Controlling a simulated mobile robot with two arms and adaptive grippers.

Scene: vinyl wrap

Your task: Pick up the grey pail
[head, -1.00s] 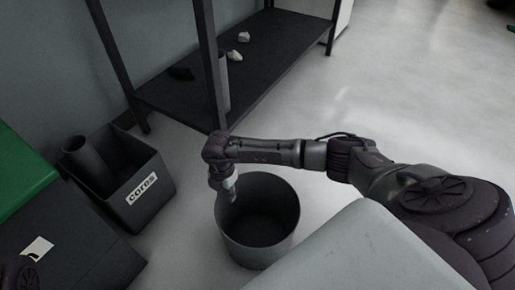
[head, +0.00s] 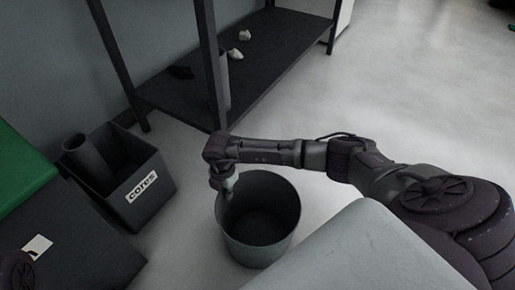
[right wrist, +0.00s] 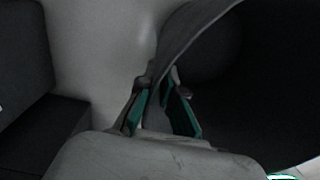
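The grey pail (head: 258,250) stands upright on the floor, open end up, at the middle of the head view. My right gripper (head: 227,194) points down at the left part of its rim. In the right wrist view, the pail's wall (right wrist: 185,35) runs down between the two green-padded fingers of the right gripper (right wrist: 160,100). The fingers are apart, one on each side of the wall, and look open. The dark inside of the pail fills the right of that view. My left gripper is not seen.
A dark bin (head: 150,200) labelled "cores", holding a tube (head: 88,160), stands left of the pail. A dark shelf rack (head: 265,50) with small items is behind. A pale surface (head: 360,250) lies close at front right. Open floor (head: 400,90) extends to the back right.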

